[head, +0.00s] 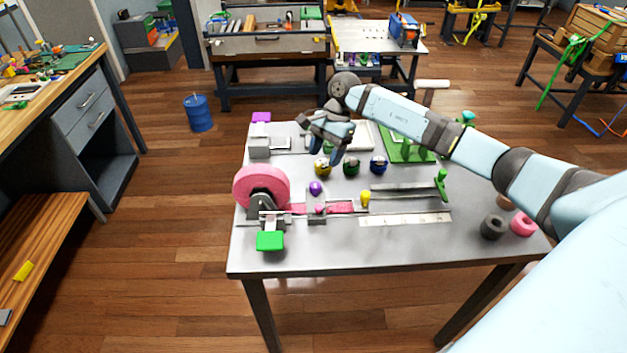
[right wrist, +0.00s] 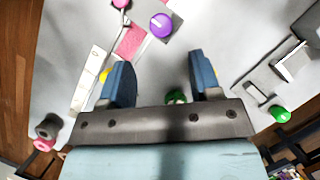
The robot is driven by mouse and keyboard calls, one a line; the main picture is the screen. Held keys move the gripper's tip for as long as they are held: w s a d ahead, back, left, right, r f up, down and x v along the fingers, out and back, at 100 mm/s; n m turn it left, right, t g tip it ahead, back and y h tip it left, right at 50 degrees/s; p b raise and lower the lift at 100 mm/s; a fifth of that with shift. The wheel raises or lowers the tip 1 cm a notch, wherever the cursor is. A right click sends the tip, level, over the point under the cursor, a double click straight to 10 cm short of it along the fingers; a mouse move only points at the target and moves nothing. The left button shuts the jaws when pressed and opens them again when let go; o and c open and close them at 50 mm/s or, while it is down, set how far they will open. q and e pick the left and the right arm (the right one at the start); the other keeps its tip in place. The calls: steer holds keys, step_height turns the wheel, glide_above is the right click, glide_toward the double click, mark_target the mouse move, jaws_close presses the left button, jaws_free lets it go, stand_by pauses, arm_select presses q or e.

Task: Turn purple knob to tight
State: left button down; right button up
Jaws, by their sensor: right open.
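The purple knob (head: 316,187) stands on the grey table, right of the large pink roll (head: 262,188) and beside the pink strap (head: 341,207). In the right wrist view the purple knob (right wrist: 161,26) shows from above, with a pale mark on its top; I cannot read its setting. My right gripper (head: 327,142) is open and empty above the table, behind the knob in the head view. In the right wrist view its two blue fingers (right wrist: 159,62) are spread, and the knob lies beyond their tips, apart from them. My left gripper is not in view.
Yellow, green and blue round pieces (head: 351,165) stand in a row behind the knob. A yellow peg (head: 365,198) and a rail with a green handle (head: 441,184) are to its right. A green block (head: 270,241) is at the front. Black and pink rings (head: 493,227) lie at right.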

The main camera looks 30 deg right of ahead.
mark_target(316, 184)
steer(key=p+x, duration=0.1)
steer(key=x, duration=0.8)
steer(key=shift+r, duration=0.1)
steer(key=c, duration=0.9)
